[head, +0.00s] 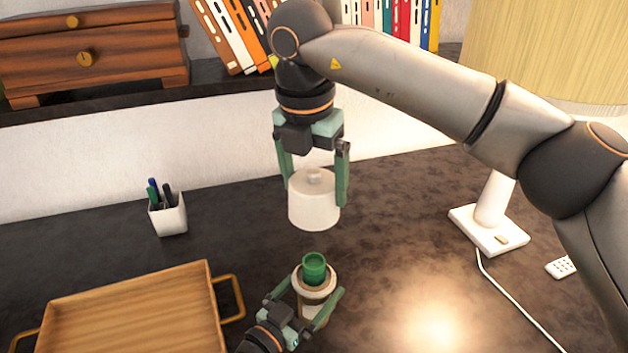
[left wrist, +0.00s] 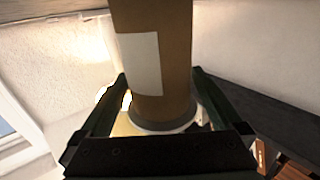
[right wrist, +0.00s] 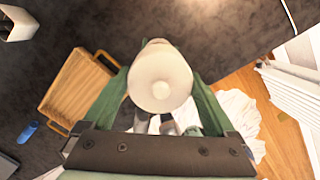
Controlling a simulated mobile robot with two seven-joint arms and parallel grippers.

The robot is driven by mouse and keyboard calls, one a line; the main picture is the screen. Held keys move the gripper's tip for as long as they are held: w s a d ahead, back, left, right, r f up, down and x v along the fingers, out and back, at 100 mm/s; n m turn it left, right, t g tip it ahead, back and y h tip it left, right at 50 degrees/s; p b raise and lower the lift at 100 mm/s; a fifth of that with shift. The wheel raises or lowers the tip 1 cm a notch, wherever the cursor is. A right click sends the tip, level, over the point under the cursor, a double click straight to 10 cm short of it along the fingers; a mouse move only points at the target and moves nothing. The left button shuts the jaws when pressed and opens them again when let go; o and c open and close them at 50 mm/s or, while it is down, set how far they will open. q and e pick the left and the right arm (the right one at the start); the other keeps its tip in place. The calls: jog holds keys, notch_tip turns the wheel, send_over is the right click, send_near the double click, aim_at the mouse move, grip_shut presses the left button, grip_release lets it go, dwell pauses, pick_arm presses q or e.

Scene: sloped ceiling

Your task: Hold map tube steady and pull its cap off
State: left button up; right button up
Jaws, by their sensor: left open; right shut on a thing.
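The map tube (head: 315,305) stands upright on the dark desk, brown with a pale rim and a green roll showing in its open top. In the left wrist view the tube (left wrist: 163,85) shows a white label. My left gripper (head: 308,302) is open, with its fingers on either side of the tube. My right gripper (head: 315,178) is shut on the white cap (head: 314,207), which hangs above the tube and apart from it. The cap (right wrist: 160,80) also fills the space between the fingers in the right wrist view.
A wooden tray (head: 135,315) with handles lies at the front left. A white pen cup (head: 168,216) stands behind it. A lamp base (head: 488,230) with a cord (head: 515,300) is at the right. A raised shelf at the back holds books and a wooden drawer box (head: 95,55).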

pick_arm(q)
jog(key=v, duration=1.1)
jog(key=shift+s+a, duration=0.2)
jog(key=shift+s, duration=0.05)
